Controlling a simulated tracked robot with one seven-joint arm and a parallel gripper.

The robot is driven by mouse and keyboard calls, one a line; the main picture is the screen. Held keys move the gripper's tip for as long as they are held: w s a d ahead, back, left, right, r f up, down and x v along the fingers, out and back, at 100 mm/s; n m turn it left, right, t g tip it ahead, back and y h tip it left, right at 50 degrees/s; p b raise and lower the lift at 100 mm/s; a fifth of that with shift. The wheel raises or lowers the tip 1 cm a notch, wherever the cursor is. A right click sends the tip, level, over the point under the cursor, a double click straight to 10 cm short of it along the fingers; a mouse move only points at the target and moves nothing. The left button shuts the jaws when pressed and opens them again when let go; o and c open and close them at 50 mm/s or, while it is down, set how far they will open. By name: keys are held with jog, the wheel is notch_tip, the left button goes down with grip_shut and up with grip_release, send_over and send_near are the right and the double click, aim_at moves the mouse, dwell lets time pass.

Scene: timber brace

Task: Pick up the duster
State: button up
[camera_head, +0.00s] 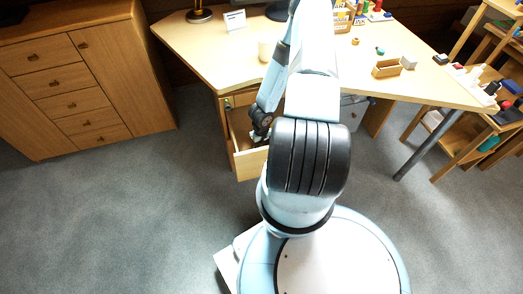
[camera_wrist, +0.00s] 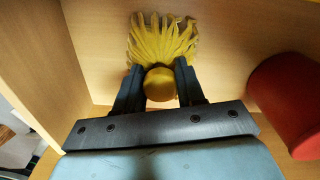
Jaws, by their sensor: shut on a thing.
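The duster (camera_wrist: 162,38) shows in the wrist view with a fan of yellow strands and a rounded yellow-brown handle end. My gripper (camera_wrist: 159,72) is shut on it, one dark finger on each side of the handle. The strands spread beyond the fingertips, over a pale wooden surface. In the head view my gripper (camera_head: 256,138) reaches down into the open drawer (camera_head: 251,164) under the desk. The duster cannot be made out in the head view. I cannot tell whether it touches the drawer floor.
A red rounded object (camera_wrist: 288,105) lies close right of my gripper in the wrist view. A wooden drawer wall is on the left. The desk (camera_head: 222,58) overhangs behind the drawer. A wooden cabinet (camera_head: 85,80) stands left, and grey carpet is open in front.

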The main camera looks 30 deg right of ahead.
jog(key=shift+r, duration=5)
